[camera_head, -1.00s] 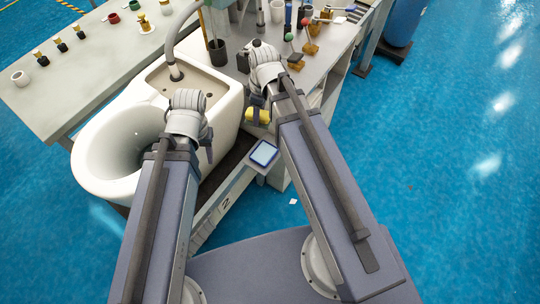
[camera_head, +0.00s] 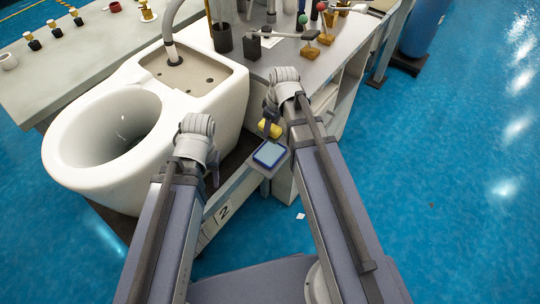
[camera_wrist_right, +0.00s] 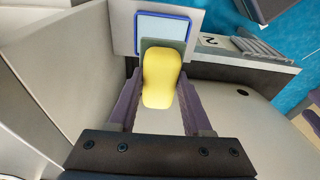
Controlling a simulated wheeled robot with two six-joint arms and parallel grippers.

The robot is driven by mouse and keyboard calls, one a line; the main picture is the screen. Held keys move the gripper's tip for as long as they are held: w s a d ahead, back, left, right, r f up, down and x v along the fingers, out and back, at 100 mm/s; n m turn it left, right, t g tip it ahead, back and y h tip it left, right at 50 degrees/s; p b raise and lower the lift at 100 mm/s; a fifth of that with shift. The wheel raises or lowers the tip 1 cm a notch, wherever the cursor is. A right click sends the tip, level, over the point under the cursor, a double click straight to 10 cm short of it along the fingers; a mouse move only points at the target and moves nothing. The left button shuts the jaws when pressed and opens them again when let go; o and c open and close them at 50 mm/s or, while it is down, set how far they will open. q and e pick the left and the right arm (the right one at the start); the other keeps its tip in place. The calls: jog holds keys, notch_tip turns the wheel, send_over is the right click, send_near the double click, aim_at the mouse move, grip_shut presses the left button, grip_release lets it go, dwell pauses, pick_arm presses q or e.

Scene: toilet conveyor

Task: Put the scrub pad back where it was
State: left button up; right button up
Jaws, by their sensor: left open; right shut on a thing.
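The yellow scrub pad (camera_head: 270,128) is held by my right gripper (camera_head: 268,118), just beyond the blue-framed screen. In the right wrist view the pad (camera_wrist_right: 162,78) sits between the two fingers of the right gripper (camera_wrist_right: 161,98), with a grey-green layer showing at its far end. The pad is clear of the toilet, in the gap between its side and the workbench. My left gripper (camera_head: 214,174) is open and empty beside the toilet's right side; its fingers are partly hidden by its wrist.
The white toilet (camera_head: 200,90) stands on the conveyor at left. The blue-framed screen (camera_head: 270,153) is close to the right gripper. The grey workbench (camera_head: 285,62) carries a dark cup (camera_head: 223,40) and several wood-based tools. A long table (camera_head: 40,80) lies behind left.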

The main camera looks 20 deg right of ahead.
jog(key=shift+f, duration=0.1)
notch_tip(320, 180, down, 10)
jog(key=b, duration=1)
jog(key=shift+f+b, duration=0.2)
jog(key=shift+b, duration=0.1)
jog(key=o, duration=1.2)
jog(key=shift+r, duration=0.2)
